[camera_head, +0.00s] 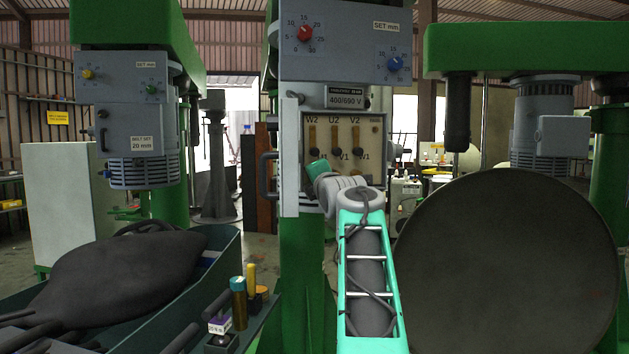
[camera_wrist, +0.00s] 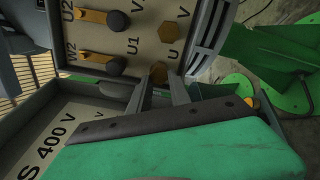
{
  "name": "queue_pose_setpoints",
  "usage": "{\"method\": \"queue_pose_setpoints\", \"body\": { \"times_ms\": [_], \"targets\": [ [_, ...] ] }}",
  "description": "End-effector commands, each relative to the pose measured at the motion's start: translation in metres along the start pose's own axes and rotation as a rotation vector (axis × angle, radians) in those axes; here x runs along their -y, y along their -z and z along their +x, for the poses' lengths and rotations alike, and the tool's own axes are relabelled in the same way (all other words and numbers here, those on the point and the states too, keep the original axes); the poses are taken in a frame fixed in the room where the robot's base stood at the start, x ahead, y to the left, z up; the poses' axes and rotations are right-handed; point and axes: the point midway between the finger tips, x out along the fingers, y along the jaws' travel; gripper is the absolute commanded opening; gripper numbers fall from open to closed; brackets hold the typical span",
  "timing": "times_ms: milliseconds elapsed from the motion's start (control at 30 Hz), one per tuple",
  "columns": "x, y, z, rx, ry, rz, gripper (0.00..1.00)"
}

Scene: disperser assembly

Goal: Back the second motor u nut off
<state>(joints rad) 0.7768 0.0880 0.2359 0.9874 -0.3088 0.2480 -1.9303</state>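The open terminal box (camera_head: 345,140) hangs on the green machine column in the middle of the head view, with brass link bars under the labels W2, U2 and V2. In the wrist view its terminal board (camera_wrist: 91,42) shows two brass bars with dark round ends. A brass hex nut (camera_wrist: 158,73) sits by the lettering U and V. My gripper (camera_wrist: 158,78) reaches up to this nut, one grey finger on each side. I cannot tell whether the fingers touch it.
The box's open door (camera_head: 290,157) stands at the left of the board, close to my gripper. A big dark disc (camera_head: 507,265) is at the right. A green tray (camera_head: 226,250) with a dark bag is at the lower left, beside a bottle (camera_head: 238,303).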

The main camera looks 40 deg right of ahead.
Motion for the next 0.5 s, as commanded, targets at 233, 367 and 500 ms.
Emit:
{"method": "queue_pose_setpoints", "body": {
  "times_ms": [233,367,500],
  "targets": [
    [-0.0002,-0.0002,-0.0001,0.001,0.000,0.001,0.43],
    [-0.0001,-0.0001,-0.0001,0.000,0.000,0.001,0.45],
    [-0.0002,-0.0001,-0.0010,0.001,0.000,0.001,0.45]
  ]
}}
